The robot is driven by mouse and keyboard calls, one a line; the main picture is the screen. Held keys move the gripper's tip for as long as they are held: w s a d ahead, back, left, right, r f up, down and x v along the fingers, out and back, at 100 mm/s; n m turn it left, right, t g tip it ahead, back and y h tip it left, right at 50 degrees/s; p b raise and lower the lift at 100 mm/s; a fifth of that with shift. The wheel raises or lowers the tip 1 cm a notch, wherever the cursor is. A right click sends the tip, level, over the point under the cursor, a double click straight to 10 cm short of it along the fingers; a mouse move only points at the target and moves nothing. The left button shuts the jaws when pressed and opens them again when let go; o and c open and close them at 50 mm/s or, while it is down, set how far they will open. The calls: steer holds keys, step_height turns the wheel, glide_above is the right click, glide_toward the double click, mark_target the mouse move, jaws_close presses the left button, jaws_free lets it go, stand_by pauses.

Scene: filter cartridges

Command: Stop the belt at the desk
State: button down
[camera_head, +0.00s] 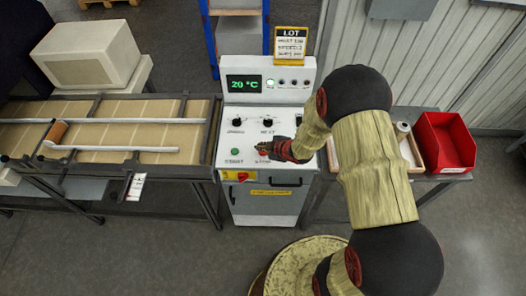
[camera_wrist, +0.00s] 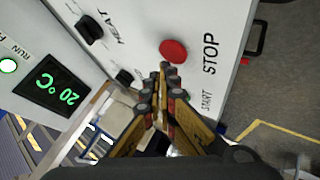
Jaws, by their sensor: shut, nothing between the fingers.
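The control desk (camera_head: 233,188) stands at the right end of the conveyor belt (camera_head: 100,132). Its display reads 20 °C. On the sloped panel are two black knobs, a green START button (camera_head: 235,151) and a red STOP button. In the wrist view the red STOP button (camera_wrist: 173,50) shows beside its label, just beyond my fingertips. My gripper (camera_head: 262,146) is over the STOP side of the panel and hides most of the button in the head view. In the wrist view my gripper (camera_wrist: 165,72) is shut and empty; I cannot tell whether it touches the button.
A brown cartridge (camera_head: 56,131) lies on the belt at a white guide rail. A red bin (camera_head: 446,142) and a wooden tray stand on the table to the right. A lot sign (camera_head: 290,42) rises behind the desk. A red-and-yellow switch (camera_head: 240,176) is on the desk front.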

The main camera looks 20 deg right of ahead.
mark_target(262, 153)
steer(key=shift+f, duration=0.1)
steer(key=shift+f+b, duration=0.3)
steer(key=shift+b, duration=0.15)
steer(key=shift+f+b, duration=0.45)
stand_by(0.7)
stand_by(0.3)
steer(key=shift+r+p, duration=0.65)
steer(key=shift+r, duration=0.25)
steer(key=shift+r+p, duration=1.95)
steer(key=shift+r, duration=0.6)
steer(key=shift+f, duration=0.1)
